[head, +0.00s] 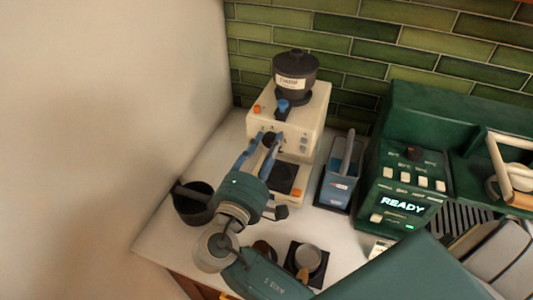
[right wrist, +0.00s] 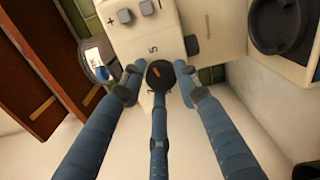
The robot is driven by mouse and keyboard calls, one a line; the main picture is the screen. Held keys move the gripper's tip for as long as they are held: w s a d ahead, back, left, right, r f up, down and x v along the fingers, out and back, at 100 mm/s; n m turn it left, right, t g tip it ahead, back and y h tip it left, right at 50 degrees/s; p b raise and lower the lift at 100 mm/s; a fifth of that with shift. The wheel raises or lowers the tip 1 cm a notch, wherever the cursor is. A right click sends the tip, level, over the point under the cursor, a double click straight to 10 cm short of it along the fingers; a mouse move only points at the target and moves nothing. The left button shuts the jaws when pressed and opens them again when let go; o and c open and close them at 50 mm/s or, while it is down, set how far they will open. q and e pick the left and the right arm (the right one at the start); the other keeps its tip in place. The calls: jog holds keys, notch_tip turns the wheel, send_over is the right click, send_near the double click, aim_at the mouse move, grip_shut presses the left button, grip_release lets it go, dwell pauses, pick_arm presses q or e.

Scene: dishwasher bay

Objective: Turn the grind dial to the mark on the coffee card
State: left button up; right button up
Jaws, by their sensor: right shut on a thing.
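The cream coffee grinder (head: 306,105) stands against the tiled wall with a dark hopper (head: 295,75) on top. My right gripper (head: 268,140) reaches its front face in the head view and hides the dial there. In the right wrist view the grind dial (right wrist: 160,75) is a black round knob with a short orange mark pointing up and left. The fingers of my right gripper (right wrist: 158,82) are closed around it. A printed 5 shows just above the dial; other numbers are largely covered. I cannot make out the coffee card for certain. My left gripper is not in view.
The green machine (head: 404,185) reading READY is further right. A small dark tray (head: 307,262) sits at the counter's front.

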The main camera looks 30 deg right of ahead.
jog(key=shift+s+f+m+b, duration=0.1)
jog(key=shift+f+m+b, duration=0.2)
jog(key=shift+m+b, duration=0.8)
jog(key=o, duration=1.1)
jog(key=shift+o, duration=0.2)
jog(key=shift+s+d+r, duration=0.1)
jog(key=shift+s+r, duration=0.05)
jog(key=shift+r, duration=0.1)
